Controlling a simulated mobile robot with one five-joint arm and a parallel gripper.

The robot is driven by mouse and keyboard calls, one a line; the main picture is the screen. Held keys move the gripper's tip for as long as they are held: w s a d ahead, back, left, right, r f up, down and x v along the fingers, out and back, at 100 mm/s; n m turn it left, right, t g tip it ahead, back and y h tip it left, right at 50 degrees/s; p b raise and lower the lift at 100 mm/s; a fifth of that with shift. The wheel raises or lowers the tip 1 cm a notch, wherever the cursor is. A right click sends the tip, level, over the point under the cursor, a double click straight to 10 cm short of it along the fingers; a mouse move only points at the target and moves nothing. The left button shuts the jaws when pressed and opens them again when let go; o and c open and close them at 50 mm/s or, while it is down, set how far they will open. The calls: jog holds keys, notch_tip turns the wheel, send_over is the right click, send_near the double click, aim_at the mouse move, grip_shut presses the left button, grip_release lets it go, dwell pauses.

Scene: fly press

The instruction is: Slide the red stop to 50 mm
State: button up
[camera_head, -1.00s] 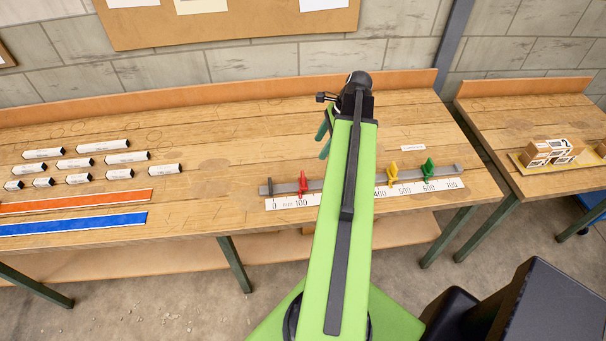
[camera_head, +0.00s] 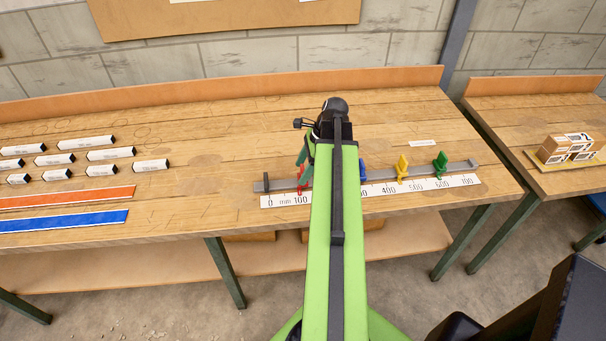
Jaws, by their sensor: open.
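The red stop (camera_head: 299,188) sits on the grey rail (camera_head: 284,184), just behind the 100 label of the white scale (camera_head: 281,200). The scale's 0 is at its left end, and no 50 label shows. My gripper (camera_head: 304,171) is open, its green fingers pointing down at the red stop and overlapping it in the picture. They hide part of it, and I cannot tell if they touch it. My arm covers the middle of the rail and scale.
On the rail to the right are a blue stop (camera_head: 363,171), a yellow stop (camera_head: 402,166) and a green stop (camera_head: 440,163). A dark end block (camera_head: 266,181) stands at the rail's left end. Several black-and-white blocks (camera_head: 86,142) lie at the left; bare bench (camera_head: 205,165) lies between.

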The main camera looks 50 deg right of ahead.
grip_shut()
dwell(0.5)
